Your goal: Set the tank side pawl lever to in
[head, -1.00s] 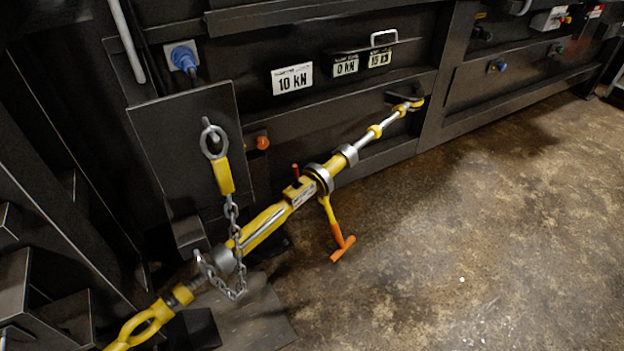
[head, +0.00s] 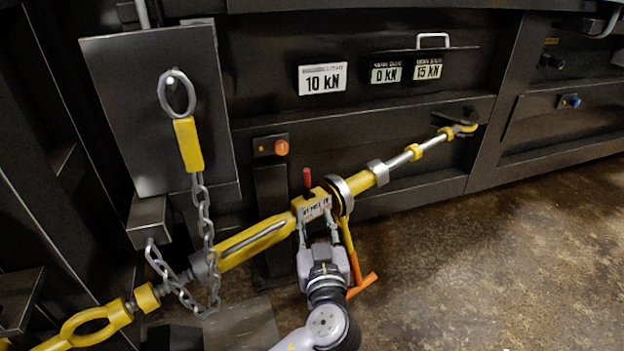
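A yellow ratchet tensioner (head: 255,240) runs diagonally from lower left to upper right. At its middle is a yellow housing with a small white label (head: 317,209), whose text is too small to read surely. A short red-tipped lever (head: 307,179) stands upright from the housing's top; it looks like the pawl lever. My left gripper (head: 316,222) is just below the housing, fingers apart and pointing up at the label. The fingertips are near the label's lower edge; I cannot tell whether they touch. Nothing shows held between them. My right gripper is not in view.
A yellow ratchet handle with an orange T-grip (head: 362,286) hangs beside my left gripper. A chain (head: 204,225) hangs at the left from a ring. An orange button (head: 281,148) and a 10 kN sign (head: 322,79) are behind. Open floor (head: 500,270) lies at right.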

